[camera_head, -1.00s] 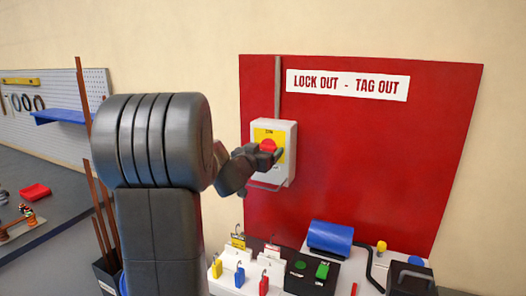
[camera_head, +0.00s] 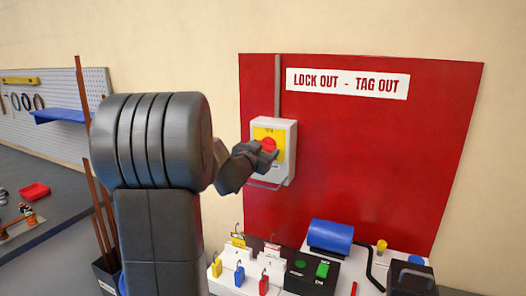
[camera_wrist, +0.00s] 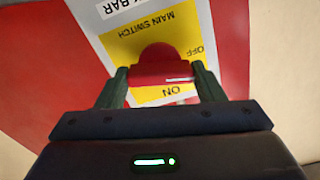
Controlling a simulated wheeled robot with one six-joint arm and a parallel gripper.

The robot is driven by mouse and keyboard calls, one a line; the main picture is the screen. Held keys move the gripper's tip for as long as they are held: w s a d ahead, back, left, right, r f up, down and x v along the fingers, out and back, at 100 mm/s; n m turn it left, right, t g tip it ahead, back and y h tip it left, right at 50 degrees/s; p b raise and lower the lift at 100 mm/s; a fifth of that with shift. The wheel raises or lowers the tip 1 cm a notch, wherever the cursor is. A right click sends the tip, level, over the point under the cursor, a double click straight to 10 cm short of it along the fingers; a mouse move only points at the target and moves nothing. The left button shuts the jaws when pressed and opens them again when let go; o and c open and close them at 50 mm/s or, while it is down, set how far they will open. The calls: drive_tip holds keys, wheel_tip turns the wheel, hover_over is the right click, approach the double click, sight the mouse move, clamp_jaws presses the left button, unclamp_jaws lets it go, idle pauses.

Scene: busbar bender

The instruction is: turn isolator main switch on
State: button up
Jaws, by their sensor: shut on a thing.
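The isolator main switch is a light grey box (camera_head: 288,139) with a yellow plate (camera_head: 261,133) and a red rotary knob (camera_head: 268,145), mounted on the red board. My gripper (camera_head: 267,157) is at the front of the knob. In the wrist view the red knob (camera_wrist: 158,66) sits between the two fingers of my gripper (camera_wrist: 161,78), which are shut on it. The plate (camera_wrist: 165,30) reads "MAIN SWITCH", "OFF" and "ON", upside down in this view. My gripper partly hides the knob in the head view.
A "LOCK OUT - TAG OUT" sign (camera_head: 347,85) is on the red board (camera_head: 385,160). Below stand several padlocks on a white rack (camera_head: 245,268), a black box with green buttons (camera_head: 312,278) and a blue cylinder (camera_head: 330,236). A pegboard (camera_head: 50,105) hangs at left.

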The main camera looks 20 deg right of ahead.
drive_tip(key=m+b, duration=0.1)
drive_tip(key=m, duration=0.2)
drive_tip(key=shift+f+m, duration=0.1)
drive_tip(key=shift+m, duration=0.3)
drive_tip(key=m+b, duration=0.1)
drive_tip(key=m, duration=0.2)
drive_tip(key=shift+m, duration=0.3)
drive_tip(key=m+b, duration=0.1)
drive_tip(key=m, duration=0.3)
drive_tip(key=shift+b, duration=0.35)
drive_tip(key=shift+m+b, duration=0.55)
drive_tip(key=shift+m, duration=1.25)
drive_tip(key=o, duration=1)
